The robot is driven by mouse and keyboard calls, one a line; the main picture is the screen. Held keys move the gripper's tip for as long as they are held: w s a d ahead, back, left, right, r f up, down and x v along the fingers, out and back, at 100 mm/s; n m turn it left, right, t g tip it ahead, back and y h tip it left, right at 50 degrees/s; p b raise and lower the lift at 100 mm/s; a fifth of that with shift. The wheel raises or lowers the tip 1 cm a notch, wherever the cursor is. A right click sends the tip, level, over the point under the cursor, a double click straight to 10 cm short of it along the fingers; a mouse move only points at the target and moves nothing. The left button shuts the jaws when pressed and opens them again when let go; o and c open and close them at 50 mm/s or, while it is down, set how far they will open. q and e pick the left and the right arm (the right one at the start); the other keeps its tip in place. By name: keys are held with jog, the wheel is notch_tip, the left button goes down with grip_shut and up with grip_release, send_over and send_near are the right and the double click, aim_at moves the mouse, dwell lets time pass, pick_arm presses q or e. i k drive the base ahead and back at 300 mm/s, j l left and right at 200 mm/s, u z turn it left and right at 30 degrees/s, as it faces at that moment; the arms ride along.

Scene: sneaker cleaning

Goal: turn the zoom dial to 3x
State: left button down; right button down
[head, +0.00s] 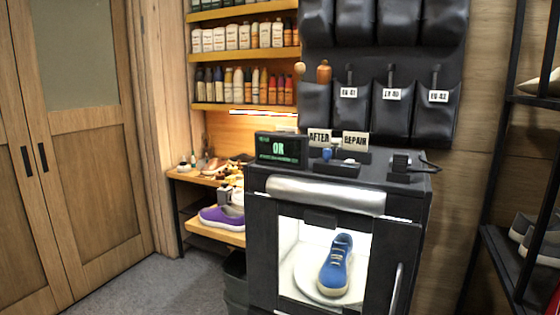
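I cannot pick out a zoom dial or a 3x mark for certain. A black cabinet (262,225) stands at centre right with a lit chamber. Inside the chamber a blue sneaker (337,265) rests on a round white plate (303,278). On the cabinet top sit a display (278,148) with green characters, a small blue item (327,154) and a black boxy device (401,163) with a cable. These are too small to show any dial setting. Neither of my grippers is in view.
Bottle shelves (243,107) and black wall pockets (384,105) are behind. A black rack (497,262) stands right. Floor (145,278) at left is clear.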

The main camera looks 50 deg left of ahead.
aim_at(327, 153)
jog(key=u, duration=1.75)
